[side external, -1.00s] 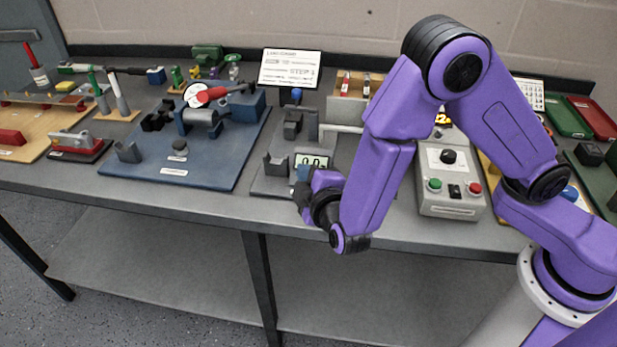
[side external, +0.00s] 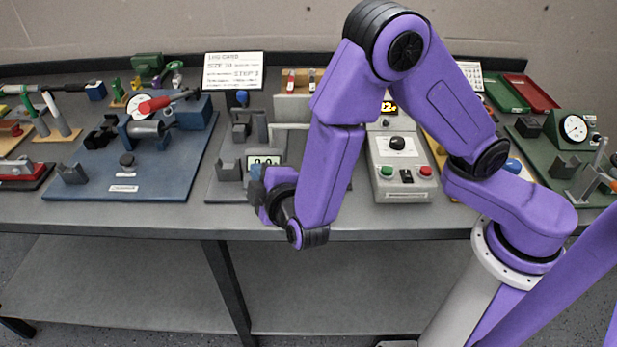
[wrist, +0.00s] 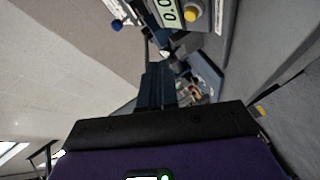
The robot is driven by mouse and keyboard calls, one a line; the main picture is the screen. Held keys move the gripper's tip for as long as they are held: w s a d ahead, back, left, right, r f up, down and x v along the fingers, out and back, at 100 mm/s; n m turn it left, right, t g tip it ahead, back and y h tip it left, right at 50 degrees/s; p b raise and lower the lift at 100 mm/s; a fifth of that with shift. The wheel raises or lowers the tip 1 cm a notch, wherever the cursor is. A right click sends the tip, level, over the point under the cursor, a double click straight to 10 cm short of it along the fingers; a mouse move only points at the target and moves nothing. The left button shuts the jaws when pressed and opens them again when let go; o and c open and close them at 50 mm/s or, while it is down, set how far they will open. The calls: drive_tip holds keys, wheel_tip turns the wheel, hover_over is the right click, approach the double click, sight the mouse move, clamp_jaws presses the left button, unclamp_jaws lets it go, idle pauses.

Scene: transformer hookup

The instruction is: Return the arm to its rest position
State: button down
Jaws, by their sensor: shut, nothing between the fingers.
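My purple arm is bent with its elbow high, and the forearm hangs down over the bench's front edge. My gripper (side external: 258,184) is small and partly hidden by my wrist in the side view. It is in front of the digital display (side external: 264,161) on the grey board (side external: 225,190). In the wrist view my dark blue gripper fingers (wrist: 158,84) are together with nothing between them. The display also shows there at the top (wrist: 168,12), apart from the fingers.
A blue board (side external: 165,185) with a red-handled tool (side external: 158,103) lies to the left. A control box (side external: 402,180) with green and red buttons stands right of my forearm. A green board with a dial gauge (side external: 574,128) is at far right. The bench's front edge is close under my gripper.

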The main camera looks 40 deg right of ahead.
drive_tip(key=s+d+r+m+g+h, duration=0.1)
drive_tip(key=s+d+r+g, duration=0.1)
drive_tip(key=s+d+g, duration=0.45)
drive_tip(key=s+d+r+g+h, duration=0.15)
drive_tip(key=s+d, duration=0.25)
drive_tip(key=d, duration=0.5)
drive_tip(key=s+d+r+n+g+y, duration=0.1)
drive_tip(key=s+g+y, duration=0.2)
drive_tip(key=s, duration=0.5)
drive_tip(key=s+r+n+g+y, duration=0.1)
drive_tip(key=s+n+g+y, duration=0.1)
drive_tip(key=s, duration=0.5)
drive_tip(key=shift+s+d+r+g+y, duration=0.15)
drive_tip(key=shift+s+d+g+y, duration=0.25)
drive_tip(key=shift+g+y, duration=0.5)
